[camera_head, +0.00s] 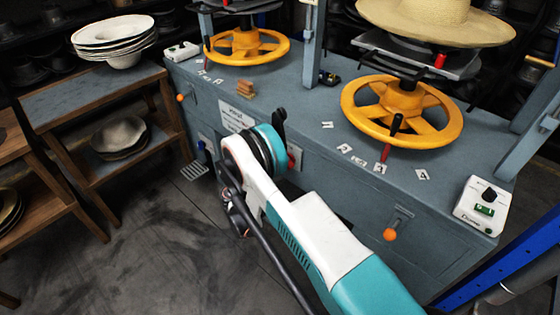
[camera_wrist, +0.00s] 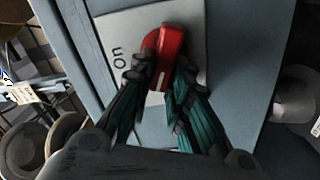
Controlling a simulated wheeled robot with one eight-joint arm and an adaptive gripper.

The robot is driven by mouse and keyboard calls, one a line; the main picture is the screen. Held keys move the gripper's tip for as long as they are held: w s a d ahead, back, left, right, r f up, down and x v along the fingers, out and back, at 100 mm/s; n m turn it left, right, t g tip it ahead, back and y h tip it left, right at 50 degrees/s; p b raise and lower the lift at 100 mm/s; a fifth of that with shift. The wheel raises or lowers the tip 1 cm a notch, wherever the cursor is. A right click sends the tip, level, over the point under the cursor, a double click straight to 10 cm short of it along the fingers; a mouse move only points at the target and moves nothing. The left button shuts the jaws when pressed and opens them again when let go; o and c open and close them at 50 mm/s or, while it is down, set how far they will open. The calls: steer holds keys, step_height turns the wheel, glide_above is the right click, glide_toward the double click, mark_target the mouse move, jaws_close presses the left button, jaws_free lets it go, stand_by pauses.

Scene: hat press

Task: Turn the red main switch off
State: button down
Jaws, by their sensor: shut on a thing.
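The red main switch (camera_wrist: 168,48) is in the middle of the wrist view, a red knob with a raised grip bar and a pale mark on it. It is on a light plate (camera_wrist: 110,33) with the word "On" printed to its left. My gripper (camera_wrist: 160,76) is shut on the switch, with a dark-tipped, teal-backed finger on each side of the bar. In the head view, my arm covers the gripper, and a bit of red (camera_head: 294,157) shows just right of my wrist on the front of the blue-grey press bench (camera_head: 345,185).
Two yellow handwheels (camera_head: 440,132) stand on the bench top. A white control box (camera_head: 482,207) sits at its right end, and an orange knob (camera_head: 389,234) is on the front. A wooden side table (camera_head: 75,95) with hats stands left. The floor in front is clear.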

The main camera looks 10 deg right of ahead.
stand_by(0.5)
steer(key=c, duration=1.5)
jaws_free()
steer(key=v, duration=1.2)
